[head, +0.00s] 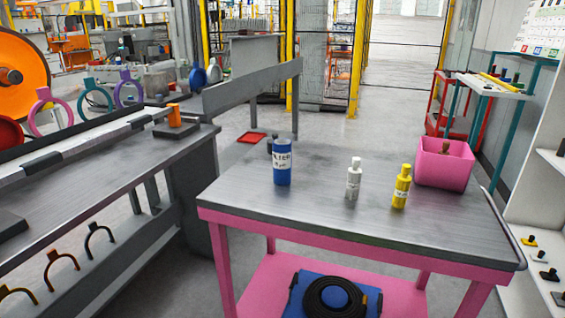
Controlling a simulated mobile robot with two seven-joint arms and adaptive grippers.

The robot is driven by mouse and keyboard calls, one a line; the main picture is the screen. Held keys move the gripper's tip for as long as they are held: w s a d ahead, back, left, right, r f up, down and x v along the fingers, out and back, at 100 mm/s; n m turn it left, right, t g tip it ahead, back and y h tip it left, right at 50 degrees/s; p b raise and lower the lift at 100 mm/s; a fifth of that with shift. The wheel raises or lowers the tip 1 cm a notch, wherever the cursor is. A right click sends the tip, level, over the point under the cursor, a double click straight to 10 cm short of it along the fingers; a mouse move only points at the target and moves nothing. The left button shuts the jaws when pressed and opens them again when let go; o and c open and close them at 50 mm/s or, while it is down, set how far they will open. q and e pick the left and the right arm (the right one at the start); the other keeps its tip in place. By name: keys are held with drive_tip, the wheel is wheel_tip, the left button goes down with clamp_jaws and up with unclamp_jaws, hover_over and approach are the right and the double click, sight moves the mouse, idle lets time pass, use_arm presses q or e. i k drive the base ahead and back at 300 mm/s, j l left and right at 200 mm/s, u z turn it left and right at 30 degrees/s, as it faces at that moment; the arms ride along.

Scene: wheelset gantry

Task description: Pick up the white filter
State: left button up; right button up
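The white filter (353,179) is a small white bottle-like cylinder with a narrower top and a printed label. It stands upright on the grey top of the pink table (300,217), between a blue cylinder (282,168) on its left and a yellow bottle-like cylinder (401,187) on its right. It is apart from both and nothing covers it. Neither of my grippers shows in the head view.
A pink bin (444,163) stands at the table's back right. A coiled black hose (335,298) lies on the lower shelf. A long grey workbench (90,190) runs along the left. The tabletop in front of the cylinders is clear.

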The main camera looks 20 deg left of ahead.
sight(354, 173)
drive_tip(key=i+j, duration=0.15)
drive_tip(key=j, duration=0.2)
drive_tip(key=i+j, duration=0.15)
drive_tip(key=j, duration=0.15)
drive_tip(key=i+j+z, duration=0.1)
drive_tip(key=j+z, duration=0.2)
drive_tip(key=i+j+z, duration=0.1)
drive_tip(key=j+z, duration=0.55)
drive_tip(key=i+j, duration=0.05)
drive_tip(key=j, duration=0.05)
